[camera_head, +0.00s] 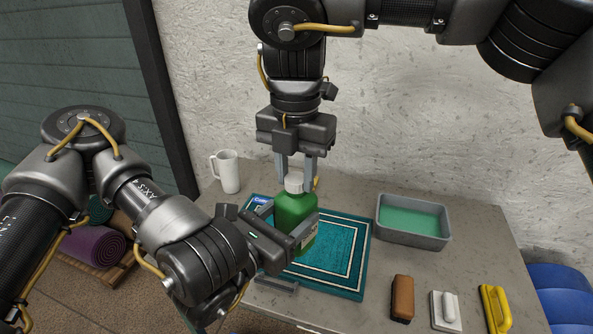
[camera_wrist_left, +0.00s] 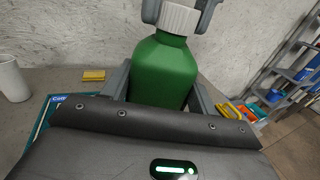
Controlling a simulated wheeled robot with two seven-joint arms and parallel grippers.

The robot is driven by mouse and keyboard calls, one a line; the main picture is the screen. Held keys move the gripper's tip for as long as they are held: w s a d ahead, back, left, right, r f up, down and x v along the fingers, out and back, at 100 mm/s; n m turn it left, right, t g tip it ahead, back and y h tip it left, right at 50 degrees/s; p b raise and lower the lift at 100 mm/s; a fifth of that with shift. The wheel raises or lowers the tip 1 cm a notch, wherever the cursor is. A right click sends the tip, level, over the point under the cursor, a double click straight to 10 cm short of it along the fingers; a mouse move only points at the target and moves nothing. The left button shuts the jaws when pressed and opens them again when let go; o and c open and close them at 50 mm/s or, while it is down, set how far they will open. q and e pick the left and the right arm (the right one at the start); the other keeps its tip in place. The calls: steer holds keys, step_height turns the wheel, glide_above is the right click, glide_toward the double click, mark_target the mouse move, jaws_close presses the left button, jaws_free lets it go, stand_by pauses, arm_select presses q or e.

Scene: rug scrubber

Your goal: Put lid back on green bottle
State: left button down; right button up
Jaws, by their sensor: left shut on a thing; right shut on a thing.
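The green bottle (camera_head: 294,212) stands upright over the teal rug on the table. My left gripper (camera_head: 288,226) is shut around its body from the front left; the left wrist view shows a finger on each side of the bottle (camera_wrist_left: 163,75). The white lid (camera_head: 295,184) is at the top of the bottle's neck, and it also shows in the left wrist view (camera_wrist_left: 178,18). My right gripper (camera_head: 296,172) points down from above and is shut on the lid. Whether the lid is seated on the neck or just resting there, I cannot tell.
The teal rug (camera_head: 352,262) lies under the bottle. A white mug (camera_head: 228,172) stands at the back left. A grey tub (camera_head: 412,238) with green liquid is to the right. A brown brush (camera_head: 402,298), a white scrubber (camera_head: 446,310) and a yellow brush (camera_head: 495,308) lie at the front right.

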steer(key=m, duration=0.4)
steer(key=shift+w, duration=0.1)
steer(key=o, duration=1.1)
steer(key=shift+c, duration=0.2)
step_height(320, 180, up, 4)
steer(key=shift+f, duration=0.2)
steer(key=shift+r, duration=0.45)
steer(key=shift+c, duration=0.3)
